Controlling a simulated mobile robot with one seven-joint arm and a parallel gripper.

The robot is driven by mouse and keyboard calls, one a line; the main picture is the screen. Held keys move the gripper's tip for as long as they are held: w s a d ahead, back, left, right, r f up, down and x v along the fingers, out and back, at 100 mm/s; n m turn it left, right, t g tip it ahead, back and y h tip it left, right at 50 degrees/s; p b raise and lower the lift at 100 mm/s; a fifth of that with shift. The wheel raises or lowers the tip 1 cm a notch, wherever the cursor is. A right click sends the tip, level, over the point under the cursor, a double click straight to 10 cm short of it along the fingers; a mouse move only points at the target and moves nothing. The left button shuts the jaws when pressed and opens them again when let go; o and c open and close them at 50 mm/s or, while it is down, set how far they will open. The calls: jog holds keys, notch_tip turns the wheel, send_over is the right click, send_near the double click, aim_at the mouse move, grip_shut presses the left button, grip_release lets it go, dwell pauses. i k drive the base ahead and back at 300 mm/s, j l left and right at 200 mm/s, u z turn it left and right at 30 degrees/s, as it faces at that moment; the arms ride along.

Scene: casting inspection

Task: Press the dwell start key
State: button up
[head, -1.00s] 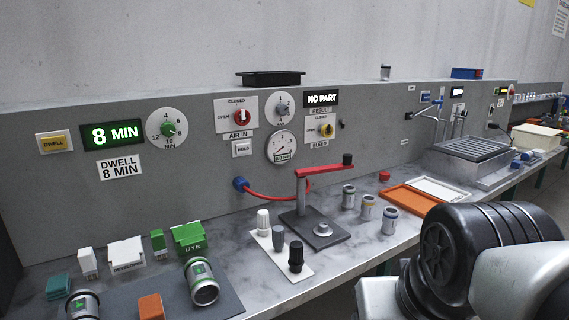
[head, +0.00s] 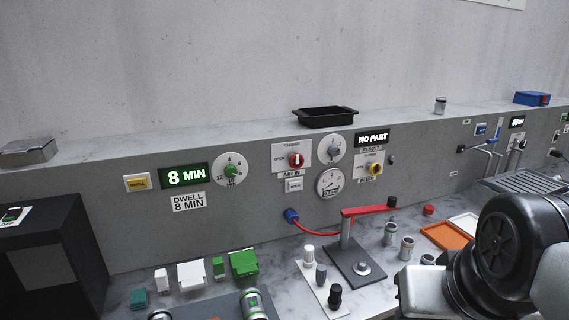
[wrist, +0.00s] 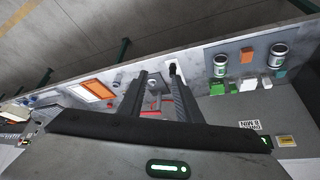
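The dwell key (head: 137,182) is a yellow, square button marked DWELL in a pale frame on the grey panel, at the left in the head view. It also shows near the right edge of the wrist view (wrist: 286,141). Beside it are the lit green 8 MIN display (head: 186,176) and a round dial with a green knob (head: 231,170). My gripper (wrist: 156,72) shows only in the wrist view, its two dark fingers apart with nothing between them. It is well away from the dwell key. In the head view my arm fills the lower right and the gripper is hidden.
A red-armed stand (head: 345,236) and several small cans and bottles stand on the marble bench. Green and white blocks (head: 243,263) stand below the dwell key. A black box (head: 45,255) stands at the left. A black tray (head: 325,116) sits on the panel's top ledge.

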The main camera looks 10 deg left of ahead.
aim_at(138, 183)
jog(key=k+j+u, duration=0.1)
jog(key=u, duration=1.35)
